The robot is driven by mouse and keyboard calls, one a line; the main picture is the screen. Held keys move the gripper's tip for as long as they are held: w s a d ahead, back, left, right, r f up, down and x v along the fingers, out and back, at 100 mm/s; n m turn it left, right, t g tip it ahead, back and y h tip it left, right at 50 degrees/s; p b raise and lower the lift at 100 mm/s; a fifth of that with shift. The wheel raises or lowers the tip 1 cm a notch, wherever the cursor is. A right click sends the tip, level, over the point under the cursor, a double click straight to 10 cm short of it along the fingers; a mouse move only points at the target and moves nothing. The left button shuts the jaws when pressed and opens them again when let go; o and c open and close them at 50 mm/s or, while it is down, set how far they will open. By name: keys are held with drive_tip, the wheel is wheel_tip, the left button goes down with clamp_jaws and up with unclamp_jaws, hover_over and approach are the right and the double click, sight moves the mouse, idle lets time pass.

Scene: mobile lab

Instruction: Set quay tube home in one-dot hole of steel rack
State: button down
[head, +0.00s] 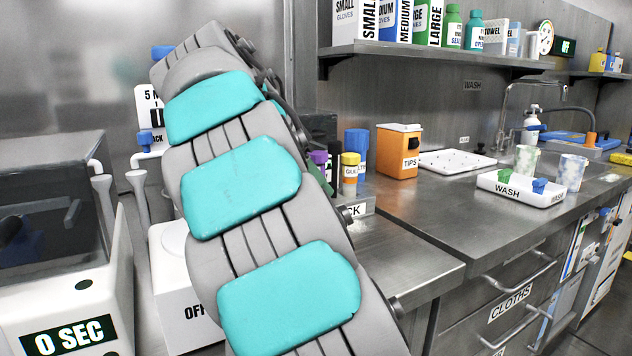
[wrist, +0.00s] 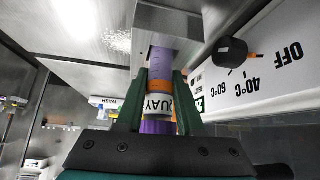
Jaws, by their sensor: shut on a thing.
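In the wrist view my gripper (wrist: 161,78) is shut on the quay tube (wrist: 158,104), which has a white QUAY label, an orange band and purple at both visible ends. The tube's far end meets a steel block (wrist: 180,18), which looks like the steel rack. I cannot tell whether that end is inside a hole or only against the block. No dot marks can be made out.
A white device with a dial (wrist: 232,52) marked OFF, 40°C and 60°C stands close beside the gripper. In the head view, several capped tubes (head: 350,172) stand behind my arm, near an orange TIPS box (head: 399,150). A white centrifuge-like device (head: 60,250) is at left.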

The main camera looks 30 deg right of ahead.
drive_tip(key=shift+f+b, duration=0.4)
drive_tip(key=shift+f, duration=0.2)
drive_tip(key=shift+c, duration=2.3)
unclamp_jaws()
drive_tip(key=shift+a+r, duration=0.45)
drive_tip(key=shift+r, duration=0.1)
drive_tip(key=p+v, duration=0.4)
drive_tip(key=v, duration=0.2)
drive_tip(key=shift+s+a+r, duration=0.15)
drive_tip(key=shift+r, duration=0.05)
drive_tip(key=shift+s, duration=0.1)
